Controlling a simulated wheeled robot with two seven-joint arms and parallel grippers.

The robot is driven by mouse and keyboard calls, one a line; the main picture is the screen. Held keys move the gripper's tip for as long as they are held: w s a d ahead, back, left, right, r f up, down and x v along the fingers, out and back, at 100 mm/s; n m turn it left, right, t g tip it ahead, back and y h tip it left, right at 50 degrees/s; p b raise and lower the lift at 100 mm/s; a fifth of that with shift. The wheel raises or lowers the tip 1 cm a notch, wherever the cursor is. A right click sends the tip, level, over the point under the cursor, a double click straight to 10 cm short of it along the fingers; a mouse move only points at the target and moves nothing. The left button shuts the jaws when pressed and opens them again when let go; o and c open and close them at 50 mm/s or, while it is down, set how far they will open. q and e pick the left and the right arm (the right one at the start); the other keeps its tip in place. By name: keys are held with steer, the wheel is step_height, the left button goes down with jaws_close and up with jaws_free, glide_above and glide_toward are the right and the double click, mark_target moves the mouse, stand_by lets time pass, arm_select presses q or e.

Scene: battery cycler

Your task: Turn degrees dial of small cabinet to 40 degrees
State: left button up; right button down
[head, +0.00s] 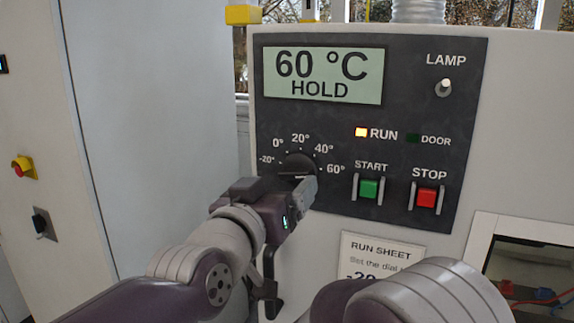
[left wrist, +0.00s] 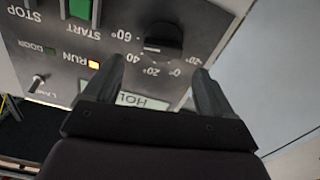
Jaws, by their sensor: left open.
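The degrees dial (head: 297,162) is a round black knob on the dark panel of the small cabinet, with marks from -20° to 60°. My left gripper (head: 307,187) is in front of its lower part and hides some of it. In the left wrist view the dial (left wrist: 164,38) lies beyond and between the two fingertips of my left gripper (left wrist: 158,68), which are apart with nothing between them. Its white pointer line appears turned toward the 60° mark. The display (head: 323,76) reads 60 °C HOLD. My right gripper is not in view.
The START button (head: 369,188) and STOP button (head: 427,197) sit right of the dial, between guard bars. A lamp switch (head: 443,87) is at upper right. The RUN light (head: 361,132) glows. A run sheet (head: 378,250) hangs below, partly hidden by my arm.

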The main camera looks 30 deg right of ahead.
mark_target(291, 175)
arm_select(q)
steer(key=p+x, duration=0.2)
steer(key=x, duration=0.3)
steer(key=shift+w+d, duration=0.15)
steer(key=shift+w, duration=0.25)
steer(key=shift+d, duration=0.1)
steer(key=shift+f, duration=0.1)
steer(key=c, duration=1.1)
steer(key=shift+o, duration=0.2)
steer(key=shift+f+n+b, duration=0.2)
steer(key=shift+n+b, duration=0.7)
steer(key=shift+b, duration=0.15)
steer(key=shift+n+b, duration=0.6)
steer(key=shift+n, duration=0.2)
steer(key=shift+w+r+n+b, duration=0.1)
steer(key=shift+n+b, duration=0.4)
steer(key=shift+n, duration=0.6)
steer(key=shift+n+b, duration=0.3)
steer(key=shift+n, duration=0.8)
